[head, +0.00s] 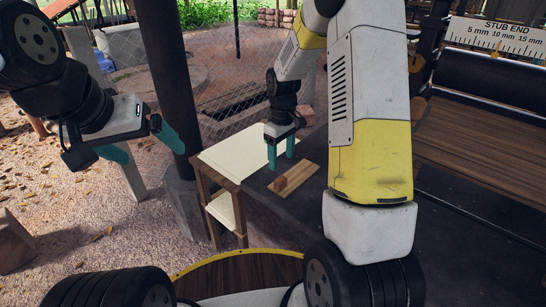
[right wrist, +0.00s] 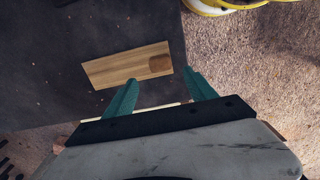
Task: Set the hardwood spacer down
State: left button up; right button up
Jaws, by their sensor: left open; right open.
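A small reddish-brown wooden block (head: 281,184), which looks like the hardwood spacer, rests on a pale wooden board (head: 303,174) on a dark flat surface. In the right wrist view the block (right wrist: 159,63) sits near the right end of the board (right wrist: 112,70). My right gripper (head: 281,160) is open and empty, its teal fingers pointing down above and just behind the block; in the wrist view its fingertips (right wrist: 162,79) are apart with nothing between them. My left gripper (head: 141,144) is open and empty, off to the left over the gravel.
A cream-topped wooden stand (head: 236,153) adjoins the dark surface (head: 268,212) on its left. A dark post (head: 164,75) stands between my left gripper and that stand. At right is a machine with a slatted wooden bed (head: 480,140) and a "STUB END" scale (head: 503,40).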

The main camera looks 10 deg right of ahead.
jog(key=s+r+m+t, duration=0.2)
jog(key=s+r, duration=0.3)
jog(key=r, duration=0.7)
jog(key=s+r+m+t+y, duration=0.1)
jog(key=s+r+m+t, duration=0.1)
jog(key=s+r, duration=0.3)
jog(key=s+a+r+m+t+y, duration=0.1)
jog(key=s+r, duration=0.4)
jog(key=s, duration=0.8)
jog(key=shift+s+r+m+t, duration=0.25)
jog(key=shift+m+t, duration=0.35)
jog(key=shift+m, duration=0.4)
jog(key=shift+a, duration=0.1)
